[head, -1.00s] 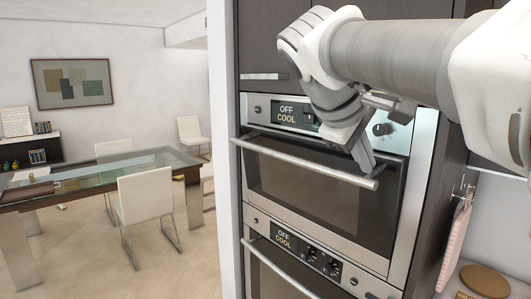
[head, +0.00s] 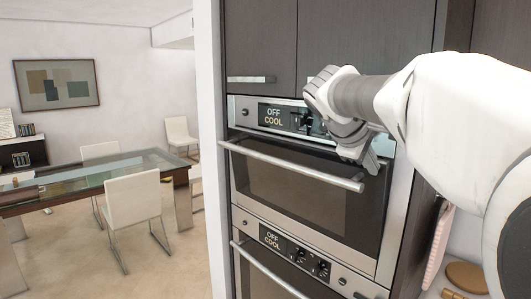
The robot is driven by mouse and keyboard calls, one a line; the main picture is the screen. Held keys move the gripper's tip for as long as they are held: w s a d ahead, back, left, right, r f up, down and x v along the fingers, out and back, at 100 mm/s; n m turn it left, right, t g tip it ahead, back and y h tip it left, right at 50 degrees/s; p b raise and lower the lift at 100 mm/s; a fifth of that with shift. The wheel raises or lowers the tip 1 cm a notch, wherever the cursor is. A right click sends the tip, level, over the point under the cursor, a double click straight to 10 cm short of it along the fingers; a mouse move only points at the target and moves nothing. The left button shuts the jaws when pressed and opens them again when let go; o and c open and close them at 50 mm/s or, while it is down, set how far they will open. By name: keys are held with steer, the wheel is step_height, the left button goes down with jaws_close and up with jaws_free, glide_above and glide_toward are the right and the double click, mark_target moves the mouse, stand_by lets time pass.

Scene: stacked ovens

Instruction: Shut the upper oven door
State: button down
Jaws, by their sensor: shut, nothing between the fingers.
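The upper oven (head: 258,102) is built into a dark cabinet, its display reading OFF COOL. Its door (head: 300,190) has a dark window in a silver frame and a long silver handle (head: 290,165) across the top. The door stands upright, flush or nearly flush with the oven front; I cannot tell if a small gap is left at its top edge. My gripper (head: 372,163) is shut and empty, pointing down by the upper right corner of the door, just above the handle's right end. Whether it touches the door is unclear. My gripper and arm hide the right part of the control panel.
The lower oven (head: 295,262), with its own handle (head: 268,270), sits directly below. Dark cabinet doors (head: 345,38) are above. A counter with a round wooden board (head: 467,278) and a hanging cloth (head: 438,245) is at the right. A glass table (head: 95,175) and white chairs stand at the left.

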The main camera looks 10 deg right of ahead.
mark_target(382, 162)
steer(key=shift+w+d+r, duration=0.1)
steer(key=shift+w+d, duration=0.35)
steer(key=shift+d, duration=0.15)
steer(key=shift+d, duration=0.1)
steer(key=shift+w+d+r+p, duration=0.35)
steer(key=shift+w+d+p, duration=0.2)
steer(key=shift+d+p, duration=0.2)
steer(key=shift+w+d+f, duration=0.15)
steer(key=shift+w+d, duration=0.05)
steer(key=shift+w, duration=0.05)
steer(key=shift+a, duration=0.1)
